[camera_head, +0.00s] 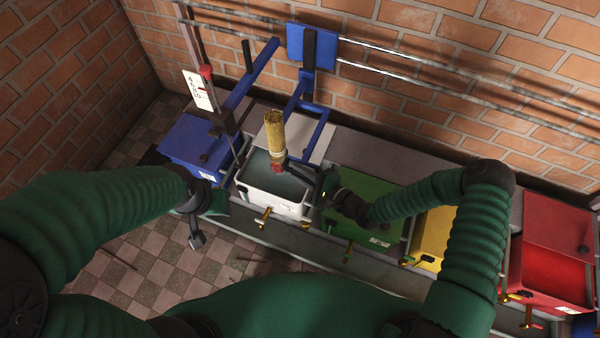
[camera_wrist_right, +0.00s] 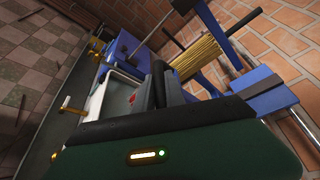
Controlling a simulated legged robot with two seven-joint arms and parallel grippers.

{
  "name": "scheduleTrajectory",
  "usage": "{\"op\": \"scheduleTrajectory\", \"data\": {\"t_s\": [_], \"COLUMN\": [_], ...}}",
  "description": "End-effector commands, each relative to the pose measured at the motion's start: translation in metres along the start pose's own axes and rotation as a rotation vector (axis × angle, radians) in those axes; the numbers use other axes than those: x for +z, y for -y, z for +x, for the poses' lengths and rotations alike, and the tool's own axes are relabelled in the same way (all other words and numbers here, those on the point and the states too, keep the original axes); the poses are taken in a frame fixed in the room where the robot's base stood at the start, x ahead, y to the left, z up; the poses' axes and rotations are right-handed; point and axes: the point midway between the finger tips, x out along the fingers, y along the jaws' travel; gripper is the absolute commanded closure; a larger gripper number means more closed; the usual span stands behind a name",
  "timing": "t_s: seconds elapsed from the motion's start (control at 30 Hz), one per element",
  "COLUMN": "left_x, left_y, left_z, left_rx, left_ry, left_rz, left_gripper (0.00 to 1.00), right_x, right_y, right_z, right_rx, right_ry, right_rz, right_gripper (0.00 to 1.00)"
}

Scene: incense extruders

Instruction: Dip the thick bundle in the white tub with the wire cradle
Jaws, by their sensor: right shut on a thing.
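The thick bundle (camera_head: 273,128) is straw-yellow and nearly upright, with a red part low down. My right gripper (camera_head: 290,165) is shut on it near its lower end. The bundle is over the open white tub (camera_head: 285,205), which holds dark grey-green liquid; whether its lower end touches the liquid I cannot tell. In the right wrist view the bundle (camera_wrist_right: 197,57) shows behind the dark fingers (camera_wrist_right: 160,85), with the white tub (camera_wrist_right: 95,110) to the left. I cannot make out a wire cradle inside. My left gripper (camera_head: 196,232) hangs in front of the blue tub, its jaws unclear.
A blue lidded tub (camera_head: 195,145) stands left of the white tub. Green (camera_head: 365,210), yellow (camera_head: 432,235) and red (camera_head: 555,265) tubs stand to the right. A blue frame (camera_head: 312,115) rises behind the white tub near the brick wall. Brass taps line the front.

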Motion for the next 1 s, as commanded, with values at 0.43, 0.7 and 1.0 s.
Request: {"op": "scheduleTrajectory", "data": {"t_s": [0.43, 0.7, 1.0], "left_x": [0.0, 0.0, -0.002], "left_y": [0.0, 0.0, 0.0], "left_z": [0.001, 0.001, -0.01], "left_rx": [0.0, 0.0, 0.0], "left_ry": [0.0, 0.0, 0.0], "left_rz": [0.0, 0.0, 0.0], "left_gripper": [0.59, 0.59, 0.59], "right_x": [0.0, 0.0, 0.0], "right_y": [-0.001, -0.001, 0.002], "right_z": [0.0, 0.0, -0.036], "right_rx": [0.001, 0.0, 0.001], "right_ry": [0.002, 0.001, -0.003], "right_rz": [0.0, 0.0, 0.002], "right_gripper": [0.64, 0.64, 0.64]}}
